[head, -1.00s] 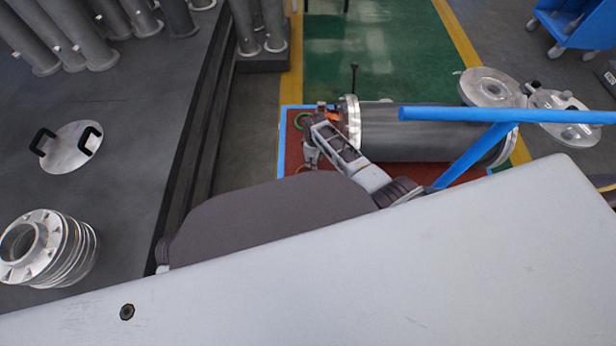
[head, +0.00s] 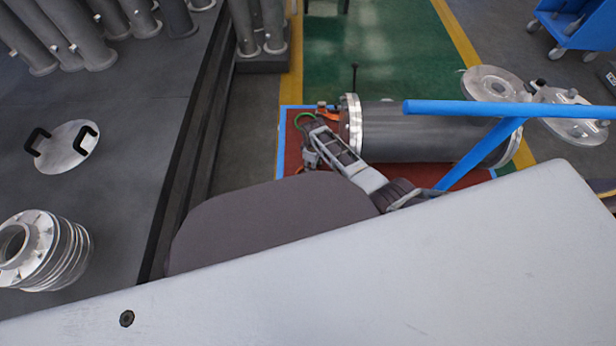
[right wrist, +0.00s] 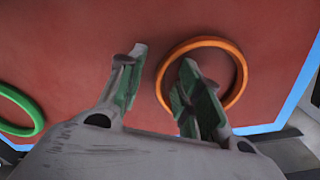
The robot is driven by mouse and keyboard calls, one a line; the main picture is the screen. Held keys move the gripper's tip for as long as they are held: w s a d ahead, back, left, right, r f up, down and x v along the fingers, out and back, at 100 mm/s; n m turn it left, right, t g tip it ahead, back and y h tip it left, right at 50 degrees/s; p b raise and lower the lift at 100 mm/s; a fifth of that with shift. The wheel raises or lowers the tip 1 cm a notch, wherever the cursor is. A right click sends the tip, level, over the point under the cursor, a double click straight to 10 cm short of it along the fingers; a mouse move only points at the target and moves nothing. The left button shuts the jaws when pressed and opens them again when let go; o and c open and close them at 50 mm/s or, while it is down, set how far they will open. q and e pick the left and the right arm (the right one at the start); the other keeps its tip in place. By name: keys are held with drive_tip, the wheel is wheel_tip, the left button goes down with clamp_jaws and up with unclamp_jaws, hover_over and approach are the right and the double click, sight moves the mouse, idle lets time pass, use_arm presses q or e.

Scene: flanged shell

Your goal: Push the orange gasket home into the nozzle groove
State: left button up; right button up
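The orange gasket (right wrist: 203,41) is a ring over the red surface in the right wrist view. My right gripper (right wrist: 163,58) is open, its two fingers apart. The right finger overlaps the ring's opening and hides part of its left and lower rim; I cannot tell if they touch. In the head view, the right gripper (head: 312,122) is beside the left flange of the grey shell (head: 420,132), with a small orange piece (head: 328,112) by it. The shell lies on its side. I cannot make out the nozzle groove. My left gripper is not in view.
A green ring (right wrist: 22,97) lies left of the gripper. The red mat (head: 289,150) has a blue border. Blue bars (head: 500,109) cross in front of the shell. A dark table (head: 110,150) at left holds a handled disc (head: 66,150) and a flanged bellows (head: 50,250).

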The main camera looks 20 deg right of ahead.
clamp_jaws()
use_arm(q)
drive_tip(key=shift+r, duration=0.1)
use_arm(e)
drive_tip(key=shift+r, duration=0.2)
idle(0.3)
drive_tip(key=shift+r+p, duration=0.35)
wheel_tip(320, 180, up, 7)
drive_tip(key=p, duration=0.4)
drive_tip(key=shift+r, duration=0.2)
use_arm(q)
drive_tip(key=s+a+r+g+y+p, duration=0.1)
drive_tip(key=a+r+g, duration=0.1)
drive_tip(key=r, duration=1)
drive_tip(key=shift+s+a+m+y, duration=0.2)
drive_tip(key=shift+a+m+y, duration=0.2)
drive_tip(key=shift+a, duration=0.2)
use_arm(e)
drive_tip(key=shift+r, duration=0.8)
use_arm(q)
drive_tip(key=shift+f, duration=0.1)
use_arm(e)
drive_tip(key=shift+m, duration=0.3)
